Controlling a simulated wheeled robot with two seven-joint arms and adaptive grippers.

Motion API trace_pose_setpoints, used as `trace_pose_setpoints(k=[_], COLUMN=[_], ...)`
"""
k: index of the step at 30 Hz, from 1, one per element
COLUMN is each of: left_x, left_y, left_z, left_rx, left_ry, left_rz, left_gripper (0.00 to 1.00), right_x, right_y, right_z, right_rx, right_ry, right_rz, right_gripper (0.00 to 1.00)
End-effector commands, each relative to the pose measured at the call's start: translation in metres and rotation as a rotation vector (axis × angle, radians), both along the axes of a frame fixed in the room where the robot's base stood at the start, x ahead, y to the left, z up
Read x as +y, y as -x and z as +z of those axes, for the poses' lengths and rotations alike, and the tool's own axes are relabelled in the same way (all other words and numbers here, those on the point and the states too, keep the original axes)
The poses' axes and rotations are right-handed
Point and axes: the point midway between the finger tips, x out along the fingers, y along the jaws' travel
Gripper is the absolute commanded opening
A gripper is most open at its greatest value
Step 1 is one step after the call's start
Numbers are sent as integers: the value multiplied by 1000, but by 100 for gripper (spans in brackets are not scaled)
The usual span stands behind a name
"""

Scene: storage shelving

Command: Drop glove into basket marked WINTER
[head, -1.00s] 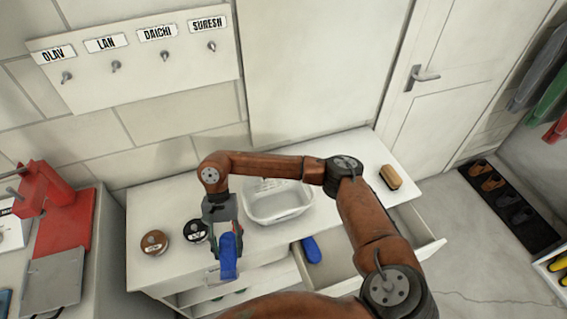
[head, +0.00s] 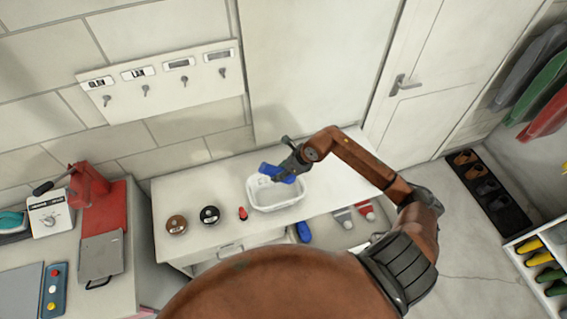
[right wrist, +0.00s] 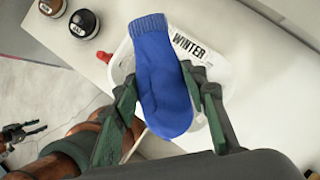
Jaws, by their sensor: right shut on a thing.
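A blue knitted glove, mitten-shaped (head: 272,171), is in my right gripper (head: 285,170), which is shut on it. In the right wrist view the glove (right wrist: 160,70) lies between the two green and grey fingers. A white basket (head: 279,206) stands on the white counter, and the gripper and glove are over it in the head view. The right wrist view shows the word WINTER on the basket (right wrist: 213,72); the glove hides part of the basket. The gap between glove and basket is hard to judge.
A brown tin (head: 176,224), a black tin (head: 210,214) and a small red item (head: 243,213) stand left of the basket. Below the counter lie another blue item (head: 304,232) and grey and red items (head: 366,210). Bare counter (head: 335,185) lies right of the basket.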

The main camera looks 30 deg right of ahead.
Motion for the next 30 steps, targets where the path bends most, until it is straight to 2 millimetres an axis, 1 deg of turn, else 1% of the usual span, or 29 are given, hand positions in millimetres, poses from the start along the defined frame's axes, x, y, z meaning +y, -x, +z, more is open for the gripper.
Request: trace_pose_setpoints(k=[1,3,8,18,21,24,30], left_x=[0,0,0,-1,-1,-1,-2], left_y=[0,0,-1,-2,-2,-2,-2], left_z=[5,4,-2,-22,-27,-29,-28], left_rx=[0,-1,-1,-3,-3,-3,-3], left_ry=[0,0,0,0,1,1,2], left_rz=[0,0,0,-1,-1,-1,-1], left_gripper=[40,40,40,40,40,40,40], right_x=[-5,-10,-10,-9,-9,-9,-9], right_y=[1,1,1,1,1,1,1], right_z=[3,2,-7,-45,-54,-58,-58], right_rx=[0,0,2,3,2,1,2], right_ry=[0,-1,-2,-4,-3,-1,-1], right_rz=[-24,-43,-49,-47,-46,-45,-45], right_gripper=[16,16,16,16,16,16,16])
